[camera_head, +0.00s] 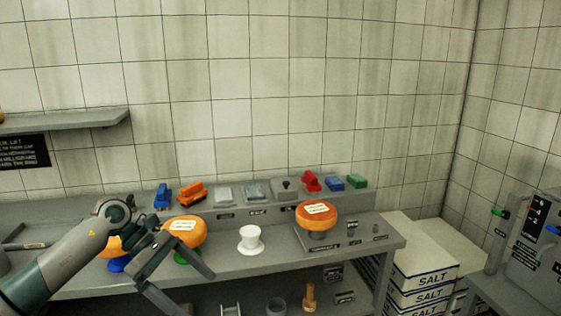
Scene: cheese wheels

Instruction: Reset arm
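My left arm comes in from the left edge, and my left gripper (200,294) is over the front of the bench. Its two fingers are spread apart with nothing visible between them, and they point down to the right. An orange cheese wheel (186,228) with a white label rests on a green stand (188,257) just behind the gripper. Another orange cheese wheel (113,249) on a blue stand (118,265) is partly hidden by my arm. A third labelled cheese wheel (316,211) sits on a grey device at the right of the bench. My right gripper is not in view.
An empty white stand (250,240) stands mid-bench (278,262). Red, blue, green and orange items line the back ledge. Salt boxes (421,282) are stacked to the right of the bench, and a machine (530,250) stands at far right. A wall shelf (65,122) is upper left.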

